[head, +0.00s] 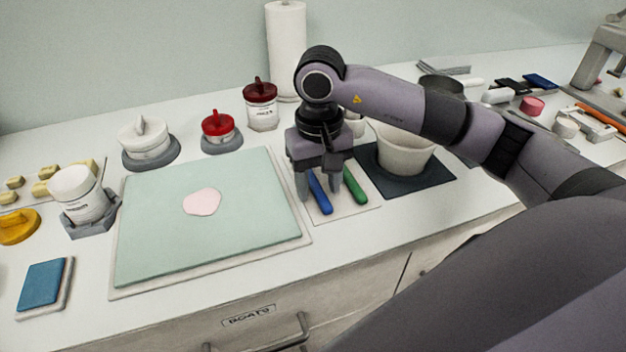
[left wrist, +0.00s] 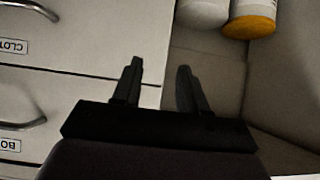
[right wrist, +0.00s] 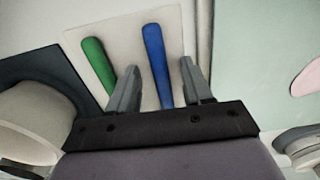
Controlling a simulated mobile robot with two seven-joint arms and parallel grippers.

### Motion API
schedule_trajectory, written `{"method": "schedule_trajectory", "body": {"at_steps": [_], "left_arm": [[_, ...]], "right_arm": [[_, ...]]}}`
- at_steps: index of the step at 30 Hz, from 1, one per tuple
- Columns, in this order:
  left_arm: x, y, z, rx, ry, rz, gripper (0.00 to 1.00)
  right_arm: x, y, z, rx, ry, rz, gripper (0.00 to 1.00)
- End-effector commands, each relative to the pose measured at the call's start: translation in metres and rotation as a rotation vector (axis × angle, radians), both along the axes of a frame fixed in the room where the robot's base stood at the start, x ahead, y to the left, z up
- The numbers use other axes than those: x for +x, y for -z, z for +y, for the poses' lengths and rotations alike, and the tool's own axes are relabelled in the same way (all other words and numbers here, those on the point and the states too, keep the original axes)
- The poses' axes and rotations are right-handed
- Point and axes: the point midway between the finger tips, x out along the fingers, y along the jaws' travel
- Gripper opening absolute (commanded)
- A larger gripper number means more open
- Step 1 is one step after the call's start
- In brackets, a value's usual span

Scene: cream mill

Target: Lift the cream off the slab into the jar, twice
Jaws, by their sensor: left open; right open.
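A pale pink patch of cream (head: 202,201) lies on the green slab (head: 150,245); its edge also shows in the right wrist view (right wrist: 308,78). An open white jar (head: 83,203) leans in a grey holder left of the slab. A blue-handled tool (head: 320,194) and a green-handled tool (head: 354,186) lie on a white mat right of the slab. My right gripper (head: 320,188) is open above the mat; in the right wrist view the blue handle (right wrist: 156,60) shows between its fingers, not gripped. My left gripper (left wrist: 160,67) is open and empty, in front of the drawers.
A cream-coloured bowl (head: 402,155) stands on a dark mat right of the tools. Lidded pots (head: 146,142), a red-lidded jar (head: 261,108) and a paper roll (head: 286,50) stand behind. A blue pad (head: 42,286) and a yellow lid (head: 16,228) lie at the left.

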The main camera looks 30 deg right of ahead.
Motion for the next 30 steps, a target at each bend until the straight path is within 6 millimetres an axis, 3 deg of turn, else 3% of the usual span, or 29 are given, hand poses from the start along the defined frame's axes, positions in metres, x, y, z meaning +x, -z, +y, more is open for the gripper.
{"method": "schedule_trajectory", "body": {"at_steps": [1,2,6,20,26,30], "left_arm": [[0.000,0.000,0.000,0.000,0.000,0.000,0.43],[0.000,0.000,0.000,0.000,0.000,0.000,0.43],[0.000,0.000,0.000,0.000,0.000,0.000,0.43],[0.000,0.000,0.000,0.000,-0.001,-0.001,0.43],[0.000,0.001,0.000,0.000,-0.001,-0.001,0.43],[0.001,0.000,0.000,0.000,-0.001,-0.001,0.43]], "right_arm": [[0.000,0.000,0.000,0.000,0.001,0.000,0.50],[0.000,0.000,0.000,0.000,0.001,0.000,0.43],[0.000,0.000,0.000,0.000,0.001,0.000,0.00],[0.001,-0.007,0.000,0.001,0.002,-0.002,0.00],[0.001,-0.034,0.000,0.001,0.001,-0.006,0.00],[0.001,-0.070,0.000,0.000,0.001,-0.007,0.00]]}}
